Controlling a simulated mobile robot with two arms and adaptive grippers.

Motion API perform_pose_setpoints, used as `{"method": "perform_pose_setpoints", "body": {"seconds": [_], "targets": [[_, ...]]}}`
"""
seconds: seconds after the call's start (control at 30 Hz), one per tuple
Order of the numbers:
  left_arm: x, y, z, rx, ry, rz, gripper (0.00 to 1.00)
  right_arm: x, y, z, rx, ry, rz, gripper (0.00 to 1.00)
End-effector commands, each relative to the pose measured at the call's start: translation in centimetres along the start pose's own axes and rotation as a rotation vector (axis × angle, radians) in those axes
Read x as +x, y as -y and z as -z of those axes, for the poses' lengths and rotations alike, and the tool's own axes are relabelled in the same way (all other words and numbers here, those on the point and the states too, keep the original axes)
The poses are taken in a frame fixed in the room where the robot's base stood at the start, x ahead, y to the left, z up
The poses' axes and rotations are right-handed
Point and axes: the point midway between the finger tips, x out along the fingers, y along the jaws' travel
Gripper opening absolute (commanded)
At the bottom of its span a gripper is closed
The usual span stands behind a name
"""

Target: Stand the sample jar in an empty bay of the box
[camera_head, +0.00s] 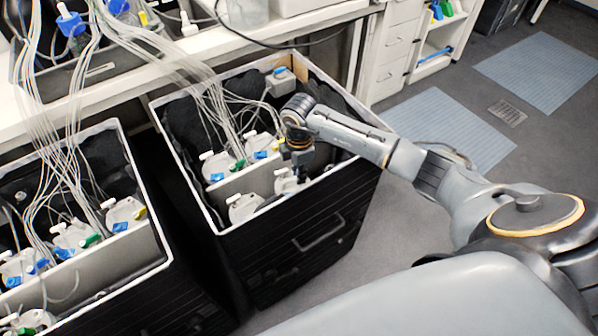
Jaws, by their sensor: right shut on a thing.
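The box (270,262) is black with a pale rim and stands open in the middle of the view. A light divider (238,183) runs across its inside. My right gripper (295,168) reaches down into the box from the right, shut on a white sample jar (285,184) in the front part. The jar looks roughly upright, but its base is hidden, so I cannot tell whether it touches the floor. Another white jar (243,207) stands to its left. Behind the divider stand jars with blue and green fittings (215,168). My left gripper is out of view.
Many thin clear tubes (205,85) run from the bench into the box's back part. A second box (130,250) with several tubed jars stands at left. A white bench (120,90) lies behind. Floor is free at right, with blue mats (450,125).

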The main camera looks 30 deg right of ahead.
Motion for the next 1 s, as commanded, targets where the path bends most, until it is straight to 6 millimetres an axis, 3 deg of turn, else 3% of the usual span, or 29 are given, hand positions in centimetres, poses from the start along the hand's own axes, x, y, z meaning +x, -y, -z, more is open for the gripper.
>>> {"method": "perform_pose_setpoints", "body": {"seconds": [0.57, 0.6, 0.7, 1.0], "targets": [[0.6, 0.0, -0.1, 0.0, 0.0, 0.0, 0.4, 1.2, 0.2, 0.0, -0.001, 0.001, 0.006, 0.0], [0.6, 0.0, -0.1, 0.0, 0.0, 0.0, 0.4, 1.3, 0.3, 0.0, -0.001, 0.001, 0.007, 0.14], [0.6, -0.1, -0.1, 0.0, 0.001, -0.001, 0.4, 1.3, 0.3, 0.0, -0.001, 0.001, 0.007, 0.34], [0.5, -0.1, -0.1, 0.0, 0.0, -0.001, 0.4, 1.0, 0.1, 0.0, 0.0, 0.0, 0.002, 0.36]]}}
